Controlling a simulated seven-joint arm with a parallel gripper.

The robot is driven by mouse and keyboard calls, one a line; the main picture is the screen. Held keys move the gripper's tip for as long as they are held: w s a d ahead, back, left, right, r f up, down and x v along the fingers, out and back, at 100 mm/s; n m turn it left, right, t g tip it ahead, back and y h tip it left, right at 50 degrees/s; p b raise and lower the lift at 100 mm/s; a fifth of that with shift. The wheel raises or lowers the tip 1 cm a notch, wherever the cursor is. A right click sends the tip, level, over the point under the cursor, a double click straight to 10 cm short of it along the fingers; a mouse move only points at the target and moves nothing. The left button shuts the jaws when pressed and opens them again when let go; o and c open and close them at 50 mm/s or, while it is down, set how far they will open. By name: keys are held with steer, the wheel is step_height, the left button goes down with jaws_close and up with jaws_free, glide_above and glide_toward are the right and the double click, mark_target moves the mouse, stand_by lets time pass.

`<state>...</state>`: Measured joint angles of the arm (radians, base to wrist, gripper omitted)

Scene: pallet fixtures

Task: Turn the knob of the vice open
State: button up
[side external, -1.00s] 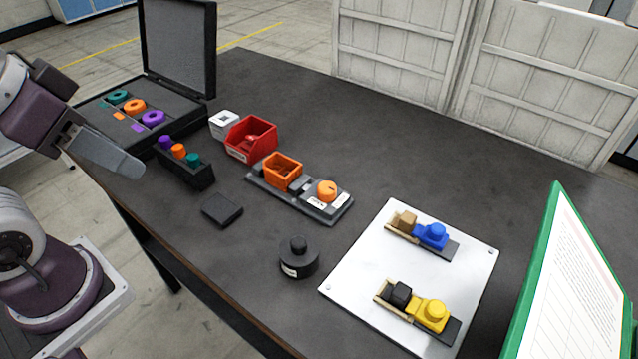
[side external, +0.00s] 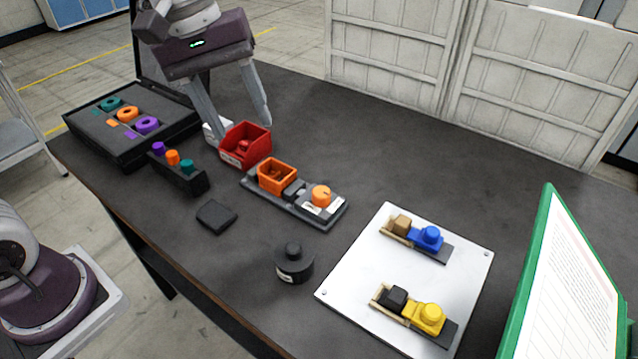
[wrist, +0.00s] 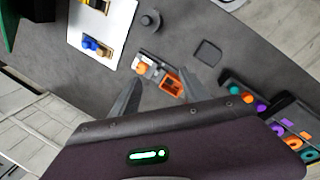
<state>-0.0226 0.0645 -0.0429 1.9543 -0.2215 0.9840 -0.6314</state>
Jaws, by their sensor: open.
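A dark fixture base (side external: 258,190) in the middle of the table carries an orange square box (side external: 276,176), a grey block and a round orange knob (side external: 321,196) with white labels beside it. The knob also shows in the wrist view (wrist: 141,68). A white plate (side external: 348,270) at the right holds two vice-like fixtures, one with a blue knobbed block (side external: 430,237) and one with a yellow knobbed block (side external: 428,318). I cannot tell which is the named vice. My gripper (side external: 242,130) is open and empty above the red bin, left of and behind the orange knob, touching none of these fixtures.
A red bin (side external: 232,160) stands under my gripper. An open case (side external: 100,145) with coloured rings and a black holder with coloured pegs (side external: 180,178) are at left. A black cylinder (side external: 294,264) and flat pad (side external: 216,217) stand in front. A green-framed board (side external: 515,320) rises at right.

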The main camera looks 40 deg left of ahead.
mark_target(321, 190)
steer(key=w+d+f+n+g, duration=0.1)
steer(key=w+d+f+n, duration=0.1)
steer(key=f, duration=0.4)
steer(key=w+d+f+n+g+h, duration=0.1)
steer(key=w+d+f+n, duration=0.1)
steer(key=w+f, duration=0.3)
steer(key=w+d+f+n+h, duration=0.1)
steer(key=w+d+f+n, duration=0.1)
steer(key=f, duration=0.5)
steer(key=shift+w+d+f+n+g, duration=0.2)
steer(key=shift+w+n+g, duration=0.2)
steer(key=shift+w, duration=0.35)
steer(key=shift+c, duration=0.2)
jaws_close()
